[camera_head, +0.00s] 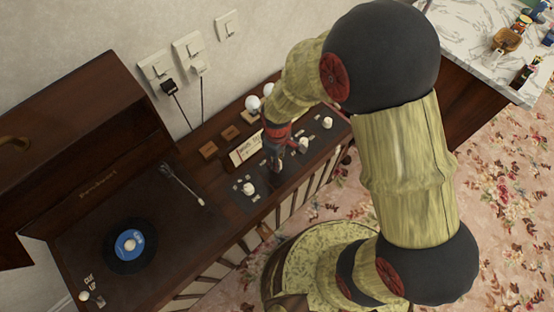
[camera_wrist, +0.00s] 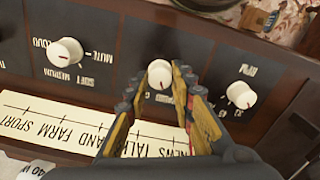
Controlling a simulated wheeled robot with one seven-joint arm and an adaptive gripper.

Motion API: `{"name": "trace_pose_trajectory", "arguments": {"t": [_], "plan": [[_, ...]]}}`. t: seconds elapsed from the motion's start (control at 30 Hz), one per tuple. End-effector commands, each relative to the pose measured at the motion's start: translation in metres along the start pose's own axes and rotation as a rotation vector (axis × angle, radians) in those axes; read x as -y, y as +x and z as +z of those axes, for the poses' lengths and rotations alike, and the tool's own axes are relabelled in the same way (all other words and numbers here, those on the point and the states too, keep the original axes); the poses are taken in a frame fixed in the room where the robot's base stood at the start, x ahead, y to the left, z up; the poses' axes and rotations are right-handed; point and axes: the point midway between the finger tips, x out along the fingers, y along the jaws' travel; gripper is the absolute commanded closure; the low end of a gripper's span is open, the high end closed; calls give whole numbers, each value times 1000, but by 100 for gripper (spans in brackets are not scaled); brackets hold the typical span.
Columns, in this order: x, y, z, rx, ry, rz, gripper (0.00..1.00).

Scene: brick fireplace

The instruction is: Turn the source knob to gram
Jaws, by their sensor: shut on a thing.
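The source knob appears to be the middle white knob (camera_wrist: 159,72) on the dark control panel (camera_wrist: 205,62) of the wooden record cabinet. It shows in the wrist view between the tips of my gripper (camera_wrist: 156,80), which is shut on it. The lettering around this knob is mostly covered by the fingers, so I cannot read its setting.
A volume knob (camera_wrist: 65,51) and an RPM knob (camera_wrist: 242,94) flank the held knob. The radio dial (camera_wrist: 60,125) lies close by the fingers. A turntable with a blue-labelled record (camera_head: 130,243) and a raised lid (camera_head: 90,130) are at left. A marble-topped table (camera_head: 480,35) stands at right.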

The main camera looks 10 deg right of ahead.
Motion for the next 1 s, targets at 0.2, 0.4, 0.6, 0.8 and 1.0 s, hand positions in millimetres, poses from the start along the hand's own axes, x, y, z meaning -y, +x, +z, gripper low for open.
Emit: {"name": "trace_pose_trajectory", "arguments": {"t": [0.2, 0.4, 0.6, 0.8, 1.0], "plan": [[0, 0, 0, 0, 0, 0, 100], [0, 0, 0, 0, 11, 0, 100], [0, -2, 0, 0, 78, 0, 100], [0, -2, 0, 0, 216, 0, 100], [0, -3, 0, 0, 402, 0, 100]]}}
